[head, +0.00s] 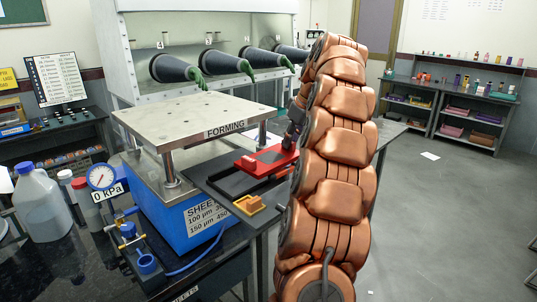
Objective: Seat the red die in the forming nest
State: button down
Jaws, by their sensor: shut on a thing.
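The red die (262,162) is a flat red block at the right side of the forming press. It lies over the dark tray-like nest (232,181) on the press's lower plate. I cannot tell whether it is fully down in the nest or slightly above it. My gripper (292,135) is at the right end of the die and shut on it; its fingertips are small and partly hidden by my copper-coloured arm. The press's upper plate (200,112), labelled FORMING, stands on metal posts above and left of the die.
A gauge (102,177) reading 0 kPa, a blue valve (147,263) and a plastic jug (41,203) stand at the left. A glove box (200,60) stands behind. Open floor lies right of my arm.

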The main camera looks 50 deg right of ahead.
aim_at(269, 152)
jog(key=shift+w+a+f+p, duration=0.1)
jog(key=shift+w+a+p, duration=0.2)
jog(key=shift+w+a, duration=0.45)
jog(key=shift+w+a+f+p, duration=0.1)
jog(key=shift+w+a+p, duration=0.25)
jog(key=shift+a, duration=0.85)
jog(key=shift+w+a+f+p, duration=0.1)
jog(key=shift+w+a+p, duration=0.3)
jog(key=shift+a, duration=0.55)
jog(key=shift+a+f+p, duration=0.15)
jog(key=shift+f+p, duration=0.55)
jog(key=shift+f, duration=1.25)
jog(key=c, duration=1.1)
grip_release()
jog(key=shift+w+r, duration=0.1)
jog(key=shift+r, duration=0.1)
jog(key=shift+r, duration=0.45)
jog(key=b+v, duration=0.3)
jog(key=v, duration=0.7)
jog(key=shift+f, duration=0.15)
jog(key=shift+s+r, duration=0.4)
jog(key=shift+r, duration=0.15)
